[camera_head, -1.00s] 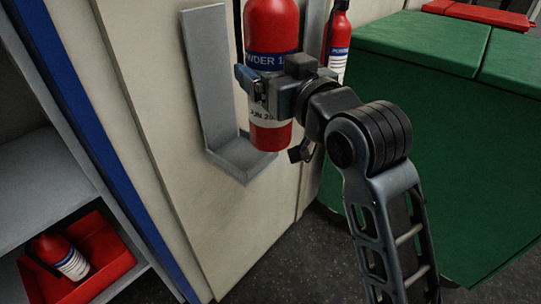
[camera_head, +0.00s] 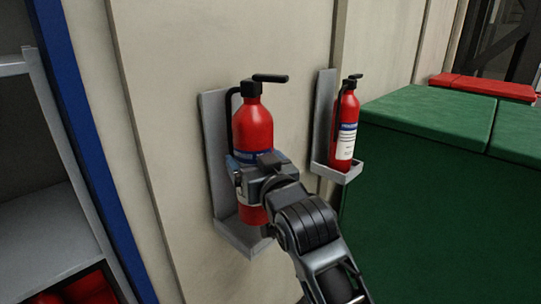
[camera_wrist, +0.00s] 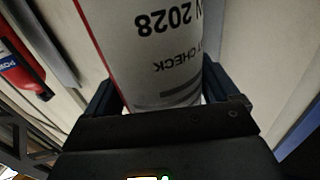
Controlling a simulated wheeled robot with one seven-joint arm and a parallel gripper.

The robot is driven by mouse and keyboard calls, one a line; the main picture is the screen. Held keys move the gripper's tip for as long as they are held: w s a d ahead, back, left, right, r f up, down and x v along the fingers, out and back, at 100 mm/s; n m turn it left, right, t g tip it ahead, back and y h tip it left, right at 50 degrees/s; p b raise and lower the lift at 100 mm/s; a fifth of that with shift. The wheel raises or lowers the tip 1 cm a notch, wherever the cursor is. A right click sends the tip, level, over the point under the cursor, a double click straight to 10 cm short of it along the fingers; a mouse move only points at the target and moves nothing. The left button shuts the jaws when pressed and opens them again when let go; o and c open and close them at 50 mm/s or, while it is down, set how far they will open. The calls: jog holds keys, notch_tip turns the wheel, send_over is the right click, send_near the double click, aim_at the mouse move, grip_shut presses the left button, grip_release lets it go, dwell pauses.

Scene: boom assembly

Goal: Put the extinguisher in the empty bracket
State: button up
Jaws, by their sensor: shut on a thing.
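My gripper (camera_head: 258,168) is shut on a red extinguisher (camera_head: 253,125) with a black valve and hose, around its middle. The extinguisher is upright in the head view, in front of the grey left bracket (camera_head: 214,125) on the wall. Its lower end is just above or at the bracket's bottom shelf (camera_head: 238,238); my gripper and wrist partly cover that area, so I cannot tell whether they touch. In the wrist view, the extinguisher's white label (camera_wrist: 150,50) fills the space between the two fingers.
A second red extinguisher (camera_head: 345,130) stands in the right bracket (camera_head: 322,110). Green cabinets (camera_head: 430,190) stand at the right, with a red case (camera_head: 485,87) behind. A grey shelf unit (camera_head: 45,225) with a blue edge stands at the left, with red items low down.

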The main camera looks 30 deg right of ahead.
jog(key=shift+w+a+f, duration=0.1)
jog(key=shift+w+a, duration=0.2)
jog(key=shift+w, duration=0.3)
jog(key=shift+f, duration=2.1)
jog(key=o, duration=1.8)
jog(key=shift+f, duration=0.35)
jog(key=shift+r, duration=0.1)
jog(key=shift+r, duration=0.1)
jog(key=s, duration=0.4)
jog(key=s+b, duration=0.1)
jog(key=s, duration=0.3)
jog(key=s+a, duration=0.1)
jog(key=s, duration=0.3)
